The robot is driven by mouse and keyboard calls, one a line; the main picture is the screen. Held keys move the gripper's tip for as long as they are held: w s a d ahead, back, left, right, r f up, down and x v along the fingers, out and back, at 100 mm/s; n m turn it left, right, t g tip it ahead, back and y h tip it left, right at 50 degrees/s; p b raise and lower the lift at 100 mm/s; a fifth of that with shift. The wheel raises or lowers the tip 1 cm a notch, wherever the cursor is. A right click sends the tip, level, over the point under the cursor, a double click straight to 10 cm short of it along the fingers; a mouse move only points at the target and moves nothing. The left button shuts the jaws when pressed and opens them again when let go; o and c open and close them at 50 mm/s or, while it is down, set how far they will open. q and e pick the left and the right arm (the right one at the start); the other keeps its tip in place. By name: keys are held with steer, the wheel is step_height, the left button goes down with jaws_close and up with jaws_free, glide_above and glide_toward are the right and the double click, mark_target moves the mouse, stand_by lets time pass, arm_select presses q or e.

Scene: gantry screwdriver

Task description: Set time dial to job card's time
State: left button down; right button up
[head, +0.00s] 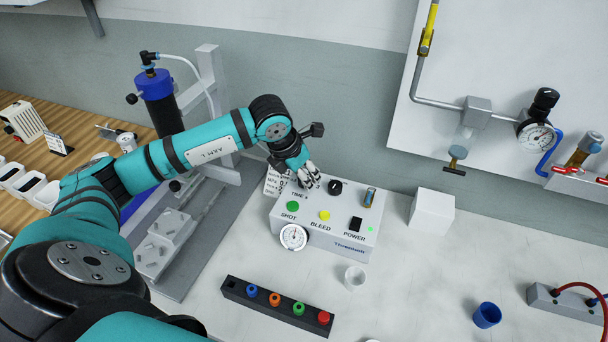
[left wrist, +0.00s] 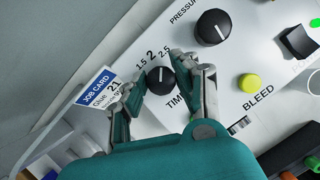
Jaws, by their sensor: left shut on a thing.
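The black time dial (left wrist: 160,80) sits on the white control box (head: 322,240), beside the printed word TIME. My left gripper (head: 308,180) reaches down to it, with a finger on each side of the dial in the left wrist view (left wrist: 162,82). It is shut on the dial. The dial's white mark points up toward the printed 2 and 2.5; the exact setting is hard to read. The job card (left wrist: 97,88) has a blue heading and stands left of the dial; a finger hides part of its text. In the head view the card (head: 275,183) is partly behind my gripper.
The box also has a pressure knob (head: 335,187), green SHOT button (head: 292,206), yellow BLEED button (head: 324,215), power switch (head: 355,224) and round gauge (head: 293,237). A black rack (head: 262,308) with coloured tips lies in front. A white block (head: 432,213) stands right.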

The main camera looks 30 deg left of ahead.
arm_select(q)
steer(key=c, duration=1)
jaws_free()
steer(key=shift+r, duration=0.1)
steer(key=v, duration=1.1)
steer(key=shift+s+r, duration=0.3)
steer(key=shift+r, duration=0.05)
steer(key=shift+a, duration=0.1)
